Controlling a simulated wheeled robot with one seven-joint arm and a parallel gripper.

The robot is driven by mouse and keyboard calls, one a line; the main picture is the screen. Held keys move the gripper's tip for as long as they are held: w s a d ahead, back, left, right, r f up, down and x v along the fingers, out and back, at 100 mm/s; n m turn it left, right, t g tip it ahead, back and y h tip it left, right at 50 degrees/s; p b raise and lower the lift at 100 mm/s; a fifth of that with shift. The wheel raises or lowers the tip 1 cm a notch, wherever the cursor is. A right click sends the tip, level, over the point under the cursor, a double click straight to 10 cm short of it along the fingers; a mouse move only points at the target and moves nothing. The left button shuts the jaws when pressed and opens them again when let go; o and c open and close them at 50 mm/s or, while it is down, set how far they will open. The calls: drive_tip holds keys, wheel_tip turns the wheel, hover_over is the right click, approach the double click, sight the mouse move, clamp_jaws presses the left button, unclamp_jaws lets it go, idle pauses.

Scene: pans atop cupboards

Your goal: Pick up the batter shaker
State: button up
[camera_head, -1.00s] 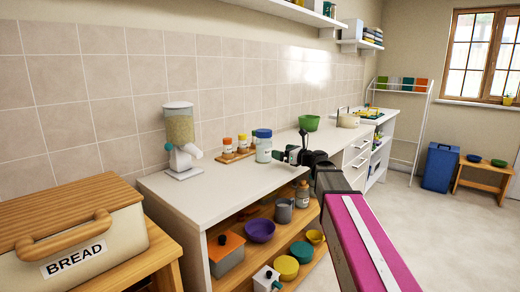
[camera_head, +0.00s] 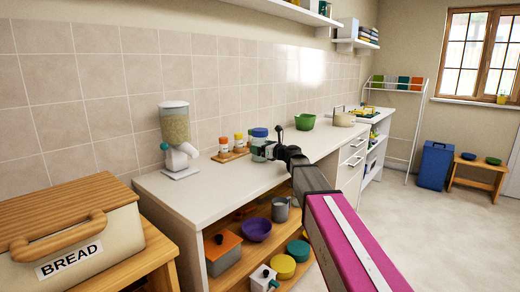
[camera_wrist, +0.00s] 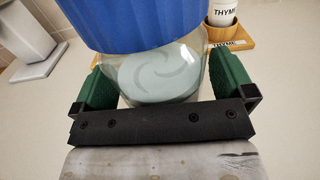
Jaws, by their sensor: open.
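The batter shaker (camera_head: 259,143) is a clear jar with a blue lid, upright on the white counter near the wall. In the wrist view its blue ribbed lid (camera_wrist: 130,18) and clear body (camera_wrist: 165,75) fill the upper middle. My gripper (camera_wrist: 165,88) is open, with one green finger on each side of the shaker's body. The shaker stands between the fingers, and I cannot tell whether either touches it. In the head view my gripper (camera_head: 268,150) is at the shaker, partly hiding its lower body.
A spice rack (camera_head: 230,155) with several small jars stands just left of the shaker. A dispenser (camera_head: 176,140) is further left. A green bowl (camera_head: 305,122) is to the right. Open shelves below hold pots and bowls. The counter's front left is clear.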

drive_tip(key=c, duration=1.2)
